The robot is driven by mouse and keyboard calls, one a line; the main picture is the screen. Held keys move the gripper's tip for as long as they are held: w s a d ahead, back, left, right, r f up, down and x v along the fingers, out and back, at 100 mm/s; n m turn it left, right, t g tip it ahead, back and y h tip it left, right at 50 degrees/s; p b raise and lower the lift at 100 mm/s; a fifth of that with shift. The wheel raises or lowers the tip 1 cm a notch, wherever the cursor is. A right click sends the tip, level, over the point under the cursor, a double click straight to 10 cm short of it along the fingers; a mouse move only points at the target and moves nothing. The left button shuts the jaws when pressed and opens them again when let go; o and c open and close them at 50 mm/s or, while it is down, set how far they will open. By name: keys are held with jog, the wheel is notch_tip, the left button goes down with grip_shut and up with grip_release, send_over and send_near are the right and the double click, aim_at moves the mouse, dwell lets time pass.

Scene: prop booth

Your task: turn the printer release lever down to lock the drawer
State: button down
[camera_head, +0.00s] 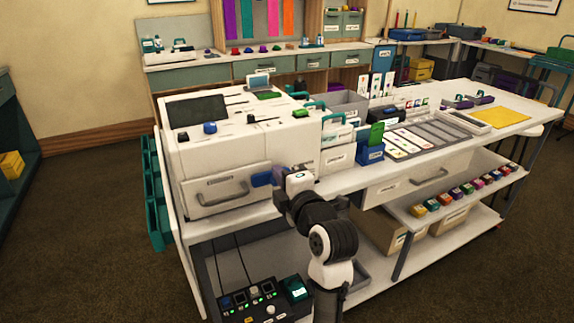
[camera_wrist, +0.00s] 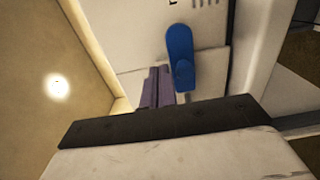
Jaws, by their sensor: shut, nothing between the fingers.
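The white printer (camera_head: 225,150) stands on the left end of the long table. Its drawer (camera_head: 228,190) has a grey handle and looks closed. The blue release lever (camera_head: 262,179) is at the right of the drawer front and appears to lie roughly sideways. In the wrist view the lever (camera_wrist: 180,55) is a long blue bar with rounded ends on the white panel. My gripper (camera_head: 281,175) is in front of the printer beside the lever. Its fingers (camera_wrist: 158,88) are shut and empty, close to the lever; I cannot tell whether they touch it.
Table top to the right holds bins, card holders and a yellow sheet (camera_head: 500,118). A second drawer (camera_head: 415,182) sits under the table top. A dark control box (camera_head: 262,303) with buttons is on the lower shelf. Open floor lies at left and front.

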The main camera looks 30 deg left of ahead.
dwell(0.3)
jog(key=b+v, duration=0.1)
jog(key=v, duration=0.6)
jog(key=shift+b, duration=0.3)
dwell(0.4)
